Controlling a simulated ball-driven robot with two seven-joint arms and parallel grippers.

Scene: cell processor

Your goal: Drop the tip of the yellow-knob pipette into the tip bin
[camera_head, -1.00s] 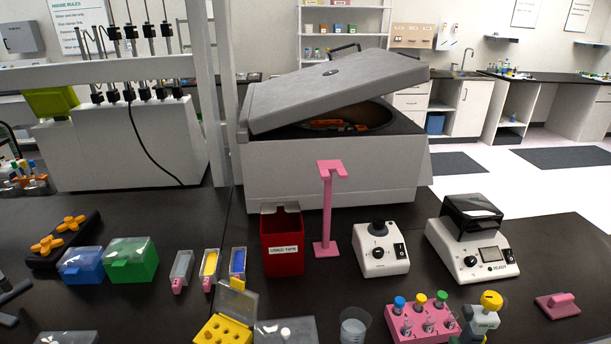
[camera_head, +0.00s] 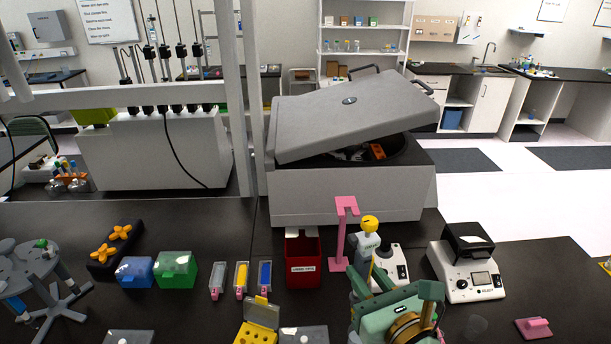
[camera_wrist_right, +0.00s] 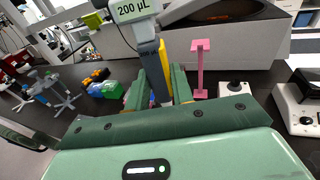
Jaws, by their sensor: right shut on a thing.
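The yellow-knob pipette (camera_head: 369,246) is upright in my right gripper (camera_head: 372,283), just right of the tip bin and in front of the pink stand. In the right wrist view, the pipette's grey body (camera_wrist_right: 148,52) with a "200 µL" label stands between the green fingers (camera_wrist_right: 157,88), which are shut on it. Its lower end and tip are hidden behind the gripper in both views. The tip bin (camera_head: 303,269) is a red open-topped box with a white label, left of the gripper and apart from it. My left gripper is not in view.
A pink post stand (camera_head: 341,240) rises close behind the bin's right side. A white knobbed device (camera_head: 390,262) is partly behind the pipette. Narrow trays with pink ends (camera_head: 241,279) lie left of the bin. A large grey centrifuge (camera_head: 345,195) stands behind.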

